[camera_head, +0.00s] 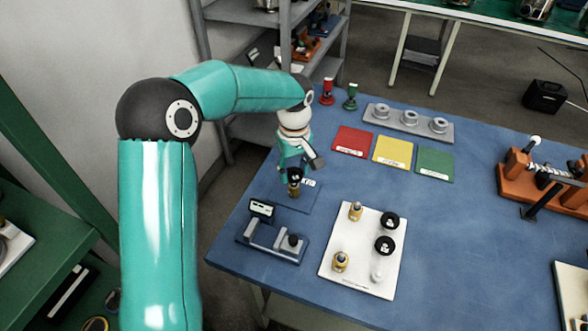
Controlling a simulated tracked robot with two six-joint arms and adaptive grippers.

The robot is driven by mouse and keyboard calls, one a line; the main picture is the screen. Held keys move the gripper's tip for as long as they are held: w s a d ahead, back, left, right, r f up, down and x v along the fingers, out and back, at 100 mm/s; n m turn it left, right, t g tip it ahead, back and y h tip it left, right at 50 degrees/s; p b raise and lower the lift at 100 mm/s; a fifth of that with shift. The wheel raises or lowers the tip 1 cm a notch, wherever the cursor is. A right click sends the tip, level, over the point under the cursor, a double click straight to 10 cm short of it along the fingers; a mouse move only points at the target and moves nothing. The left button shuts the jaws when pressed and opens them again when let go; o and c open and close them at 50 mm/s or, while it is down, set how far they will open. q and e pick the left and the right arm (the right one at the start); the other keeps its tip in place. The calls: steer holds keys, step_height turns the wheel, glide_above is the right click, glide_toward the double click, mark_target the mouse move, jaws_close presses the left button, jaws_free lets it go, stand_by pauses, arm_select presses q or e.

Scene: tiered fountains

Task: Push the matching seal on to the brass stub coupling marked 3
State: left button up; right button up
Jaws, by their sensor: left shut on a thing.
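My left gripper (296,163) points down at the left of the blue table, shut on a small dark piece with brass colour (294,184). The piece is just above or on a blue mat (291,201) with a small white label; I cannot tell whether it touches. The gripper partly hides it. A white board (361,238) to the right bears two brass fittings (355,211) (340,261), two black round pieces (390,220) (385,245) and a small white peg (376,276). I cannot read a 3 on any part. My right gripper is not in view.
A dark device with a small display (272,233) stands left of the board. Red (352,140), yellow (392,150) and green (434,162) mats lie behind, near a grey ring holder (408,122). An orange fixture (545,182) stands right. The table's right-centre is clear.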

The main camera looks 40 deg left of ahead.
arm_select(q)
steer(key=shift+f+b, duration=1.05)
steer(key=shift+f, duration=0.25)
stand_by(0.5)
steer(key=o, duration=0.9)
step_height(320, 180, up, 12)
steer(key=shift+w, duration=0.1)
